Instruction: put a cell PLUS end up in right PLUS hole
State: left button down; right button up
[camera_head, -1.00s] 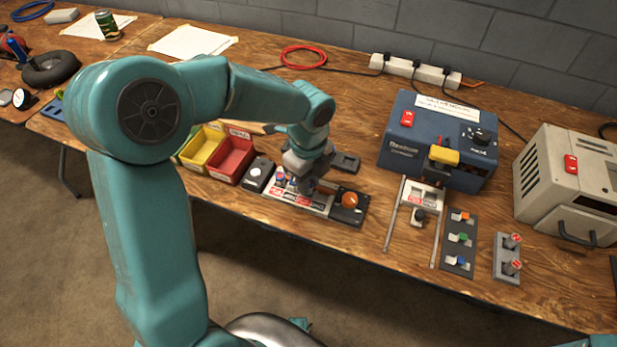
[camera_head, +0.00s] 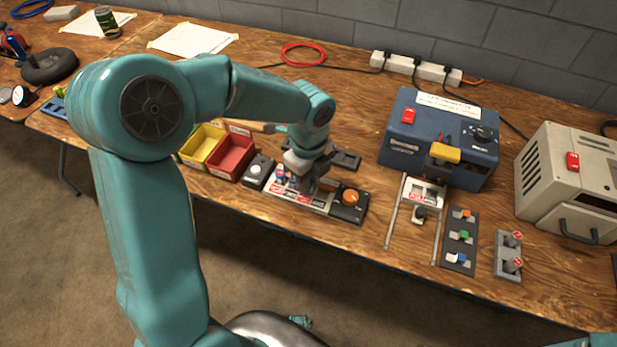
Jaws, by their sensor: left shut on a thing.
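My left gripper (camera_head: 303,188) points down over the charger block (camera_head: 322,206), a light plate with red and white labels near the bench's front edge. The gripper is shut on a cell, which is mostly hidden by the fingers. I cannot tell which end of the cell is up or whether it is inside a hole. A small blue and red item (camera_head: 281,175) shows on the block just left of the gripper. The right PLUS hole is hidden behind the gripper. My right gripper is not in view.
An orange knob (camera_head: 351,197) sits at the block's right end, and a box with a white button (camera_head: 257,170) at its left. Red (camera_head: 232,158) and yellow (camera_head: 201,146) bins stand further left. A blue charger unit (camera_head: 440,137) and switch panel (camera_head: 460,241) stand right.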

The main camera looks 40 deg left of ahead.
pick_arm(q)
jog(key=shift+f, duration=0.15)
jog(key=c, duration=0.9)
grip_release()
jog(key=shift+r+p, duration=3.2)
jog(key=shift+r, duration=0.35)
jog(key=shift+s+f, duration=0.1)
